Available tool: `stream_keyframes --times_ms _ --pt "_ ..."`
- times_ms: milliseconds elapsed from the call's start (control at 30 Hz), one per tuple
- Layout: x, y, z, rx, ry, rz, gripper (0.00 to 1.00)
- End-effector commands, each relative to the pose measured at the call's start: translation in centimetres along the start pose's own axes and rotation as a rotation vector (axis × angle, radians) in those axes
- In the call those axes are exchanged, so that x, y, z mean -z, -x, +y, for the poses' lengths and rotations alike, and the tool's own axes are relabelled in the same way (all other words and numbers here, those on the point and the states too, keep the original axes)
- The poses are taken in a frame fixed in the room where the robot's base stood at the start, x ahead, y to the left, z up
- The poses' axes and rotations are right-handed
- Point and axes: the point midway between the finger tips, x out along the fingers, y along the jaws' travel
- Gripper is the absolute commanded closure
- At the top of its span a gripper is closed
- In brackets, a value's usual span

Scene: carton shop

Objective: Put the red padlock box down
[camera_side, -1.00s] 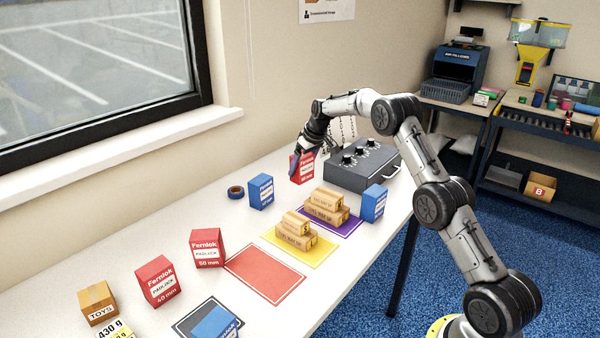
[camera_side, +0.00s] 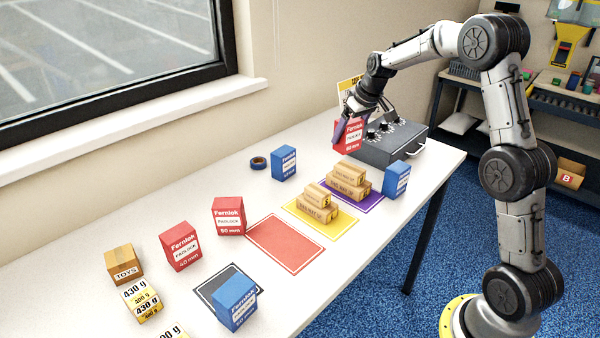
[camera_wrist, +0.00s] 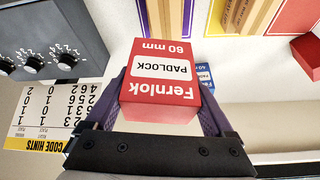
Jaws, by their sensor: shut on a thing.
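The red padlock box (camera_side: 349,134), marked Fernlok 60 mm, is between the fingers of my gripper (camera_side: 346,126). In the side view it is beside the left end of the grey control box and appears raised off the table. In the wrist view the red padlock box (camera_wrist: 163,80) fills the middle, with its lettering upside down. The dark fingers of my gripper (camera_wrist: 160,112) are shut on its two sides. A bare red mat (camera_side: 286,244) lies on the table. Two other red padlock boxes stand left of it, marked 50 mm (camera_side: 228,216) and 40 mm (camera_side: 180,246).
The grey control box (camera_side: 388,147) with knobs is close by, and a code hints card (camera_wrist: 48,118) is near it. Cartons stand on the yellow mat (camera_side: 325,240) and purple mat (camera_side: 371,203). Blue boxes (camera_side: 284,163) (camera_side: 397,179) (camera_side: 236,302) stand around. A tape roll (camera_side: 258,163) lies near the wall.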

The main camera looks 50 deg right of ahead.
Motion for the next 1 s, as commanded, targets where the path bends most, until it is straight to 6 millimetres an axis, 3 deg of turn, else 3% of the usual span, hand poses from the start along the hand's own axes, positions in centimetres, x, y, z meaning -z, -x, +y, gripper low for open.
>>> stream_keyframes --times_ms 100,167,367,600,700,867,1000 --pt "-1.1 -0.3 -0.5 -0.014 -0.055 -0.013 0.87" --pt "-1.7 -0.3 -1.8 -0.017 -0.067 -0.019 0.87" --pt "-3.8 0.4 -7.6 -0.013 -0.05 -0.024 0.87" --pt "-7.0 2.2 -15.9 0.021 0.073 -0.019 0.87" --pt "-7.7 3.0 -18.0 0.037 0.126 -0.014 0.87" --pt "-7.6 3.3 -19.7 0.053 0.16 -0.002 0.87" --pt "-6.2 1.7 -20.2 0.054 0.165 -0.004 0.87"
